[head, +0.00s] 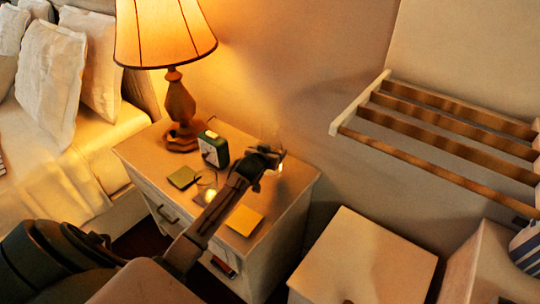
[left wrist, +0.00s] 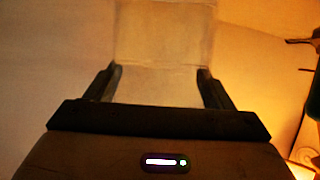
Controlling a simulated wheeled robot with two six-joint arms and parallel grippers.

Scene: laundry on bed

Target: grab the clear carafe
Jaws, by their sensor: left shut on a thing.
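The clear carafe (left wrist: 163,42) shows in the left wrist view as a see-through, pale-edged shape between the two fingers. My left gripper (head: 268,158) is shut on it, above the back right part of the nightstand (head: 296,184). In the left wrist view the fingers (left wrist: 160,85) stand apart, one on each side of the carafe. In the head view the carafe is very faint against the wall, and I cannot tell whether its base touches the nightstand. My right gripper is not in view.
A lit lamp (head: 180,105), a green-and-white clock (head: 214,149), a small clear glass (head: 206,182) and two notepads (head: 183,177) (head: 244,220) are on the nightstand. A slatted rack (head: 440,130) is to the right above a white cabinet (head: 365,262). The bed (head: 60,170) is at left.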

